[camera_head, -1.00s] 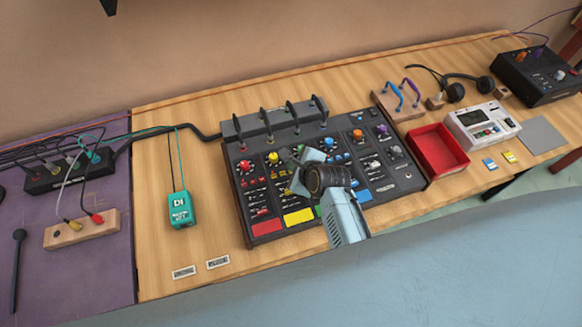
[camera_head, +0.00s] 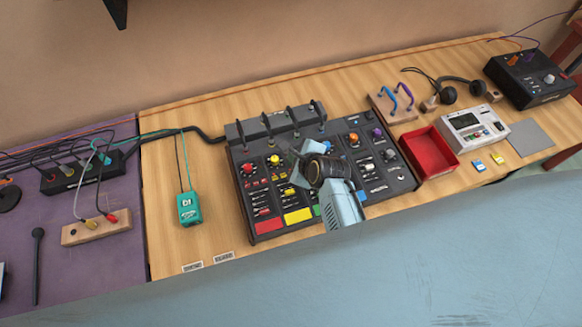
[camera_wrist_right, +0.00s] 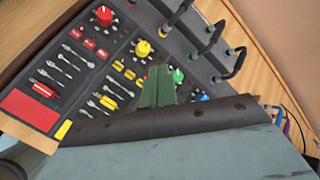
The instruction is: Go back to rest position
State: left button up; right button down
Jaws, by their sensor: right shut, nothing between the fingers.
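My right gripper (camera_head: 299,163) is over the middle of the black mixer (camera_head: 267,226), its arm coming up from the bottom. It is shut and nothing shows between its fingers. In the right wrist view the gripper (camera_wrist_right: 158,82) lies in front of the mixer's panel (camera_wrist_right: 57,28), with a red knob (camera_wrist_right: 104,16) and a yellow knob (camera_wrist_right: 142,48) beyond it. Whether it touches the panel cannot be told. The gripper and wrist hide part of the mixer's middle. My left gripper is not in view.
A teal box (camera_head: 189,208) lies left of the mixer. A red tray (camera_head: 431,152) and a white device (camera_head: 470,130) stand to its right. Headphones (camera_head: 462,90) and a black box (camera_head: 530,80) are at the far right. Bare wood lies around the teal box.

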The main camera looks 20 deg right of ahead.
jog(key=shift+f, duration=0.1)
dwell(0.3)
jog(key=s+d+r+n+g+h, duration=0.1)
jog(key=s+d+r+n+g, duration=0.4)
jog(key=s+n, duration=0.75)
jog(key=s+d+r+n+h, duration=0.1)
jog(key=s+d+r+n, duration=0.2)
jog(key=s+r+n, duration=0.7)
notch_tip(320, 180, down, 34)
jog(key=s+n+g+b, duration=0.2)
jog(key=n+b, duration=0.2)
jog(key=b, duration=0.5)
jog(key=s+d+f+b, duration=0.1)
jog(key=s+f+b, duration=0.3)
jog(key=s+f, duration=0.4)
jog(key=s+d+f+g+b, duration=0.1)
jog(key=s+f+b, duration=0.4)
jog(key=f, duration=1.3)
jog(key=s+d, duration=0.1)
jog(key=s, duration=0.2)
jog(key=shift+s+f, duration=0.25)
jog(key=shift+f, duration=0.1)
